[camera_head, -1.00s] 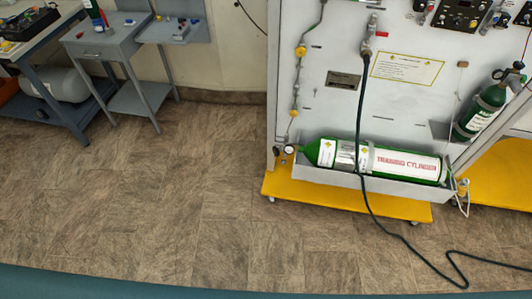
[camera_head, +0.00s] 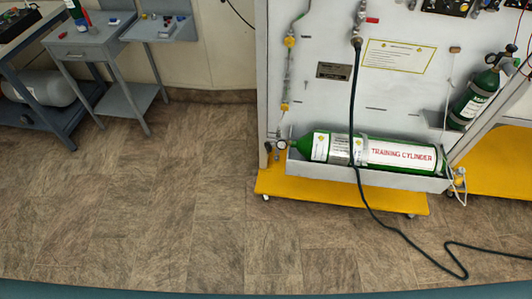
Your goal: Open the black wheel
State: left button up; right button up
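A green and white training cylinder (camera_head: 402,155) lies on its side in a tray (camera_head: 395,179) low on the front of the white trainer panel (camera_head: 330,99). At the cylinder's left end is a small dark knob (camera_head: 268,147) beside a round gauge (camera_head: 281,144). The knob may be the black wheel, but it is too small to make out clearly. A smaller upright green cylinder (camera_head: 472,101) with a dark regulator on top hangs at the right. Neither of my grippers is in view.
The trainer stands on a yellow wheeled base (camera_head: 335,194). A black hose (camera_head: 353,110) hangs across the cylinder and runs along the floor to the right. A grey side table (camera_head: 88,42) and shelf unit stand at the back left.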

aim_at(268, 149)
jog(key=i+j+z, duration=0.1)
jog(key=j, duration=0.25)
jog(key=i+j+z, duration=0.1)
jog(key=i+j, duration=0.15)
jog(key=i+j+z, duration=0.1)
jog(key=j, duration=0.35)
jog(key=i+j+z, duration=0.15)
jog(key=j, duration=0.2)
jog(key=i+j+z, duration=0.1)
jog(key=j, duration=0.3)
jog(key=i+j+z, duration=0.1)
jog(key=j, duration=0.3)
